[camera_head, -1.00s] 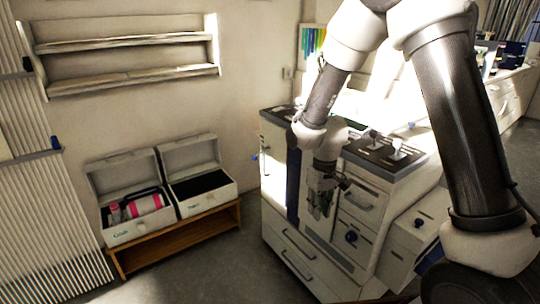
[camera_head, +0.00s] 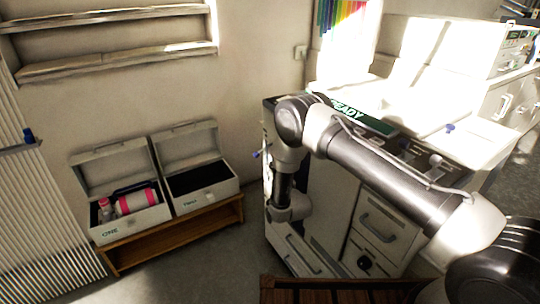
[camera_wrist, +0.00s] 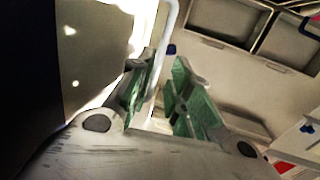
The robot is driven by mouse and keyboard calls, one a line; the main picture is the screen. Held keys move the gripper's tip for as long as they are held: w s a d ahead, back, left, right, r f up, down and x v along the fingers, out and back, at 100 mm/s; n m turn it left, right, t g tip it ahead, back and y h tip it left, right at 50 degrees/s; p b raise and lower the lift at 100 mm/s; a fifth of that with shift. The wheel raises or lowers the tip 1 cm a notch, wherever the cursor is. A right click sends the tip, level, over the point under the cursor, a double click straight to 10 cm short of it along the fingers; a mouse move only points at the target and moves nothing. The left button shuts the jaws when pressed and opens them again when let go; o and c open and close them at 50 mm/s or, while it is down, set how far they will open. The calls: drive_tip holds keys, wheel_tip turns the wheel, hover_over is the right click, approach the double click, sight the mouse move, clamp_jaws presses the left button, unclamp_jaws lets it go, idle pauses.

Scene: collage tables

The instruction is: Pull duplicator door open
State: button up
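The duplicator (camera_head: 332,205) is the white cabinet right of centre in the head view, with a green READY panel (camera_head: 350,112) on top. In the wrist view, my gripper (camera_wrist: 165,62) has its green-padded fingers apart. A pale bar (camera_wrist: 169,22), which looks like a handle, runs down between the fingers. I cannot tell whether either finger touches it. In the head view my arm covers part of the cabinet and my fingers are hidden. I cannot tell whether the door is ajar.
Two open-lidded boxes stand on a low wooden bench (camera_head: 180,240) at left; the left box (camera_head: 130,222) holds a pink-and-white bottle (camera_head: 137,201). Grey floor (camera_head: 215,265) is clear between bench and cabinet.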

sight(267, 158)
drive_tip(key=shift+t, duration=0.5)
drive_tip(key=w+a, duration=0.1)
drive_tip(key=w, duration=0.1)
drive_tip(key=w+a+r, duration=0.1)
drive_tip(key=w, duration=0.1)
drive_tip(key=w+a+r, duration=0.1)
drive_tip(key=w, duration=0.2)
drive_tip(key=shift+w, duration=0.1)
clamp_jaws()
